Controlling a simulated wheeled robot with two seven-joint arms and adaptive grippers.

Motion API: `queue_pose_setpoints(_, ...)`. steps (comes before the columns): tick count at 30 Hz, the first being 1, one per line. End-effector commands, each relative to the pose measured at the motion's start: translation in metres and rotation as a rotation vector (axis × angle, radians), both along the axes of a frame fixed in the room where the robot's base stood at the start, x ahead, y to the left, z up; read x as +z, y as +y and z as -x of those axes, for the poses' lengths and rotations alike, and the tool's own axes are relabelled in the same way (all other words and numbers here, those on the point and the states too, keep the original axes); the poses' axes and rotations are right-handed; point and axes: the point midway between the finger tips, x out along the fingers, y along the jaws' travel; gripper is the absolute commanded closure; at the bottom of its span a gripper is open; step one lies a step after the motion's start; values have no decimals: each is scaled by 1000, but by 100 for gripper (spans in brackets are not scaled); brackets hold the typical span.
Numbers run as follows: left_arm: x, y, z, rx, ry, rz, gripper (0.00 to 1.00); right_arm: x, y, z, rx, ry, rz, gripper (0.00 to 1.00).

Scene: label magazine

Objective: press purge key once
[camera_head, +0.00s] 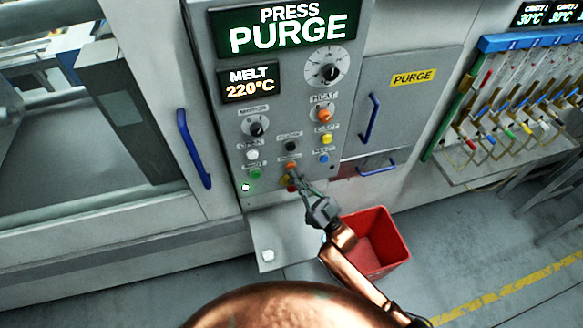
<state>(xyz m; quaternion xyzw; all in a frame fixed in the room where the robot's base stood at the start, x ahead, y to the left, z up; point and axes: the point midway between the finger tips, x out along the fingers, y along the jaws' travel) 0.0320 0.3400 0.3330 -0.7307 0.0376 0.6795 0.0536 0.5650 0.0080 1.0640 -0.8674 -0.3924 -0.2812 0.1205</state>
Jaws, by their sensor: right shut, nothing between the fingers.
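The control panel (282,105) stands upright with a green screen (287,30) reading "PRESS PURGE". Small round buttons fill its lower half, and their labels are mostly too small to read. An orange button (291,165) sits low on the panel, just above my right gripper's fingertips; I cannot tell for sure that it is the purge key. My right gripper (297,178) is shut and empty, with its fingers pointing up at the lower panel. It partly covers a red button (291,187). Whether the fingertips touch the panel cannot be told. My left gripper is not in view.
A red bin (382,240) stands on the floor below the panel, beside my right wrist. A grey door (410,90) with a yellow "PURGE" label and blue handles is right of the panel. A rack of hoses (520,100) stands far right.

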Motion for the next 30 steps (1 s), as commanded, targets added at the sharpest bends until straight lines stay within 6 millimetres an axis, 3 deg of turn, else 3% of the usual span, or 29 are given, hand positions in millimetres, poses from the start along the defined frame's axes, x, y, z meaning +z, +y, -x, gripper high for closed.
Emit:
queue_pose_setpoints(6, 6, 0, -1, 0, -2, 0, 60, 1, -3, 11, -1, -1, 1, 100)
queue_pose_setpoints(17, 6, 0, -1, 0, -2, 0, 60, 0, -4, 13, 0, 0, 0, 100)
queue_pose_setpoints(30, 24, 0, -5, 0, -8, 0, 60, 1, -16, 50, 0, 1, 1, 100)
